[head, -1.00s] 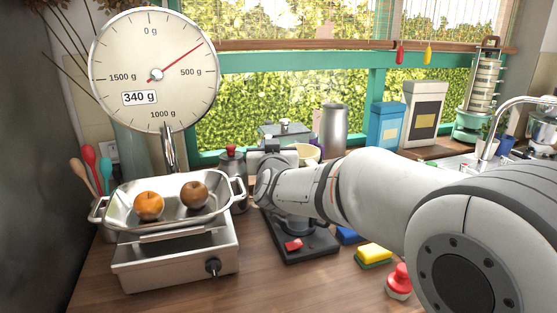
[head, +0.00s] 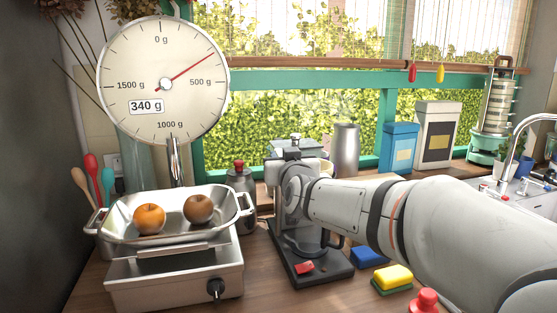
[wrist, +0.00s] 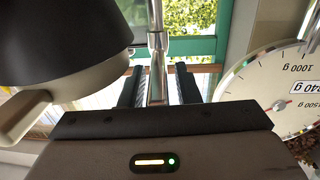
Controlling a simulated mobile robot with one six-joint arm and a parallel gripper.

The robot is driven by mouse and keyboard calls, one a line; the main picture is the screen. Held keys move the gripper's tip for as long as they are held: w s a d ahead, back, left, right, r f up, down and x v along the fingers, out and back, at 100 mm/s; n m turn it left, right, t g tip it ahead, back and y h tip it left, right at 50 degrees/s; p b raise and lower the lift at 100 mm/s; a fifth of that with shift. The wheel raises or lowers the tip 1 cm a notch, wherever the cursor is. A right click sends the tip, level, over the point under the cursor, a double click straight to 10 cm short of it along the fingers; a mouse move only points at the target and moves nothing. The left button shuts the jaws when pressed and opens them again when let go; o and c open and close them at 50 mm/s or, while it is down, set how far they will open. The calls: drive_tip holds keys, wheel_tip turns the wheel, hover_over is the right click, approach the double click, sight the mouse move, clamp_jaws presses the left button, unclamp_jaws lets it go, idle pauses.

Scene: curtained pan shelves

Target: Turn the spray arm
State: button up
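In the wrist view, a thin upright chrome rod with a collar (wrist: 157,42) runs down the middle; it may be the spray arm, but I cannot be sure. My gripper (wrist: 158,75) has its two dark fingers apart, one on each side of the rod in the picture. Gaps show on both sides, and I cannot tell whether the rod is between the fingers or beyond them. In the head view my wrist is by the dark-based machine (head: 325,268), and my fingers cannot be made out. A chrome tap (head: 520,140) curves over the sink at the right.
A dial scale (head: 135,120) and a steel pan (head: 175,232) with two fruits stand at the left. Sponges (head: 392,278) and a red knob (head: 425,300) lie in front. Blue (head: 400,147) and white (head: 437,140) boxes stand behind. A dark rounded body (wrist: 60,45) is close beside my gripper.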

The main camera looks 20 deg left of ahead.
drive_tip(key=shift+o, duration=0.8)
drive_tip(key=shift+f, duration=0.1)
drive_tip(key=b+v, duration=0.1)
drive_tip(key=v, duration=0.7)
drive_tip(key=shift+w, duration=0.15)
